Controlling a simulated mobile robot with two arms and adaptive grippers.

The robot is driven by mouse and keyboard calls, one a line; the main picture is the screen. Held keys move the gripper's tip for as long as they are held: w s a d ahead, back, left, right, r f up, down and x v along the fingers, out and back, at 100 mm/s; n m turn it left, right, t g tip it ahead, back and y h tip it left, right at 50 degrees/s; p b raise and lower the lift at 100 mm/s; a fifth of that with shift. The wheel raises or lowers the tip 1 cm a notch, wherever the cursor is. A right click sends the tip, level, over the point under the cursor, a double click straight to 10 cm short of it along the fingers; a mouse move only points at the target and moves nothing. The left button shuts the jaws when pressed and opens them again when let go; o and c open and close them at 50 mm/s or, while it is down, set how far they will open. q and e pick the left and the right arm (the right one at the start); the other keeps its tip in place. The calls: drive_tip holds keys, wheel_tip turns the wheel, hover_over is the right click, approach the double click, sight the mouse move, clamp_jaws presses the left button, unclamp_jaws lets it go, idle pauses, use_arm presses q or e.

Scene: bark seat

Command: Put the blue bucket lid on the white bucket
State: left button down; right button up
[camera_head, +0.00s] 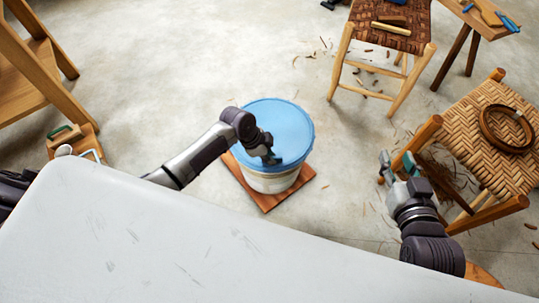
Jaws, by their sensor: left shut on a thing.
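The blue lid (287,120) lies over the top of the white bucket (271,183), which stands on a reddish-brown board on the floor. From this angle the lid looks level with the rim, but I cannot tell whether it is fully seated. My left gripper (271,159) is shut on the lid at its near edge, and the wrist hides part of the lid.
A large white surface (200,245) fills the foreground. A woven stool (390,25) stands behind, and a woven chair (480,145) with a dark coil stands at right, close to my right gripper. Wooden furniture (35,60) is at left. Bark scraps litter the floor; open floor lies left of the bucket.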

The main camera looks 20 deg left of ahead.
use_arm(q)
drive_tip(key=shift+f+b, duration=0.5)
drive_tip(key=shift+f, duration=0.3)
use_arm(e)
drive_tip(key=shift+w+a+r+t+y, duration=0.2)
drive_tip(key=shift+r+t, duration=0.25)
drive_tip(key=shift+r, duration=0.2)
drive_tip(key=shift+w+a+r+t+y, duration=0.15)
drive_tip(key=shift+w+r+t, duration=0.1)
drive_tip(key=shift+r+t, duration=0.35)
drive_tip(key=shift+w+a+r+t+y, duration=0.1)
drive_tip(key=shift+w+a+r+t, duration=0.2)
drive_tip(key=shift+r, duration=0.45)
use_arm(q)
drive_tip(key=c, duration=0.8)
unclamp_jaws()
use_arm(e)
drive_tip(key=shift+d, duration=0.15)
drive_tip(key=shift+s, duration=0.1)
